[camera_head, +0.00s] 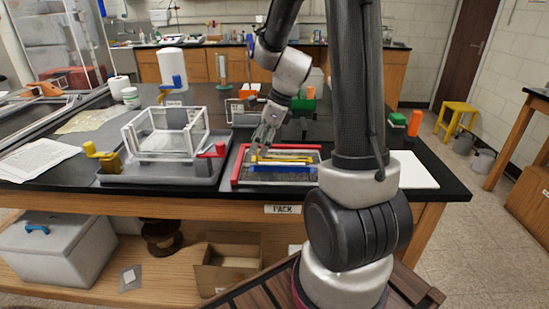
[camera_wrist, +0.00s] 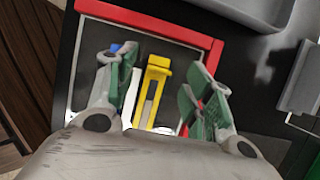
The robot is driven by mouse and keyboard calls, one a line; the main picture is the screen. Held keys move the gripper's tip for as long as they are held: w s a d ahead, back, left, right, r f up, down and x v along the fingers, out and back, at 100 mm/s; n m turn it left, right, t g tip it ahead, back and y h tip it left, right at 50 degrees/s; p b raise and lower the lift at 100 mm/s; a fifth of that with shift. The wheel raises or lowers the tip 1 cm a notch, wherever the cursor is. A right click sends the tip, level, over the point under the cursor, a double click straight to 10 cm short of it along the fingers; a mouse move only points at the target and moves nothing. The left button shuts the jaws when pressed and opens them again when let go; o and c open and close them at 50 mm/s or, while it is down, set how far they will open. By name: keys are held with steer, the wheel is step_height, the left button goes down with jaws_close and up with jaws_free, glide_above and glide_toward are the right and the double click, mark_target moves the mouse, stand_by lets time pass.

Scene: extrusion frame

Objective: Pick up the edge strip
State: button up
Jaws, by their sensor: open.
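A yellow strip (camera_head: 290,159) with a thicker block at one end lies in a shallow, red-edged tray (camera_head: 239,165). It also shows in the wrist view (camera_wrist: 151,92), between my fingers and apart from both. A blue strip (camera_head: 284,169) lies beside it, mostly hidden behind my left finger in the wrist view. I cannot tell for certain which strip is the edge strip. My gripper (camera_head: 263,141) is above the tray, pointing down. In the wrist view my gripper (camera_wrist: 163,82) is open, with green-padded fingers on either side of the yellow strip and nothing held.
A white open frame (camera_head: 166,143) stands in a grey tray (camera_head: 155,178) to the left, with yellow and red clamps around it. A white sheet (camera_head: 415,171) lies to the right. Green and orange items (camera_head: 414,123) stand at the right bench end.

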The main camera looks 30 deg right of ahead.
steer(key=shift+x, duration=1.15)
steer(key=c, duration=0.9)
steer(key=shift+c, duration=0.2)
step_height(320, 180, up, 10)
steer(key=shift+r, duration=0.1)
jaws_close()
steer(key=o, duration=1.6)
jaws_free()
